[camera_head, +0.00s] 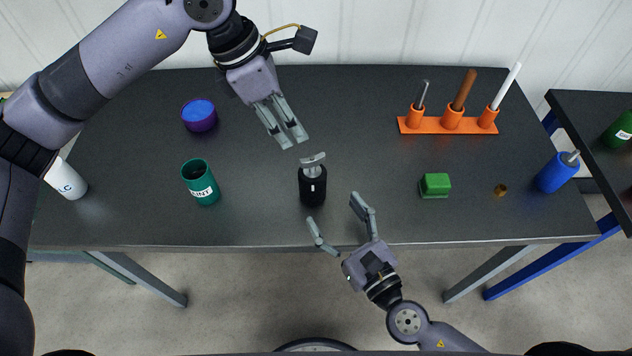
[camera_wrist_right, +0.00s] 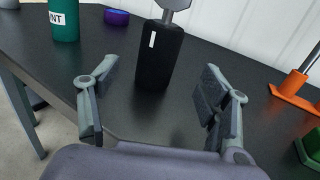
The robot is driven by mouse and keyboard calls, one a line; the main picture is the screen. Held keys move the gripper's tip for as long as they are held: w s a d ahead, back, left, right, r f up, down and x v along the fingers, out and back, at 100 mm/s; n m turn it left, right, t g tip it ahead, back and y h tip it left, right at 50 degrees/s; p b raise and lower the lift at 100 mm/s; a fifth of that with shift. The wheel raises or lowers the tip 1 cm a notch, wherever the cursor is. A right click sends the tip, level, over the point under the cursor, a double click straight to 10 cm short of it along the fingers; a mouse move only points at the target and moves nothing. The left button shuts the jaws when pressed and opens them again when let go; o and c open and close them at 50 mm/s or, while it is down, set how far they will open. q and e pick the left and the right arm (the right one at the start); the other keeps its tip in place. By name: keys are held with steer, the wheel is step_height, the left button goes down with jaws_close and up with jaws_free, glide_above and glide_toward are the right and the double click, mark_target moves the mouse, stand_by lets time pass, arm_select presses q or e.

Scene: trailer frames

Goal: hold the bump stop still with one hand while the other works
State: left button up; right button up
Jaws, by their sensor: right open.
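The bump stop appears to be the black cylinder (camera_head: 312,188) with a white mark and a grey metal top, upright at the table's middle. It also shows in the right wrist view (camera_wrist_right: 160,55), its upper end cut off. My left gripper (camera_head: 294,143) points down behind the metal top, apparently apart from it. Its fingers lie close side by side with a narrow gap; whether they are shut is unclear. My right gripper (camera_head: 335,222) is open and empty at the table's front edge. Its fingers (camera_wrist_right: 160,100) point toward the black cylinder, which stands beyond them, untouched.
On the dark table (camera_head: 250,225), a green labelled cup (camera_head: 203,188) and purple-blue round container (camera_head: 199,117) stand left. An orange rack (camera_head: 448,125) with upright tools stands back right. A green block (camera_head: 434,186), small brass piece (camera_head: 500,190) and blue bottle (camera_head: 556,174) are right.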

mark_target(320, 191)
steer(key=x, duration=0.9)
steer(key=shift+w, duration=0.1)
steer(key=c, duration=1.4)
steer(key=shift+o, duration=0.2)
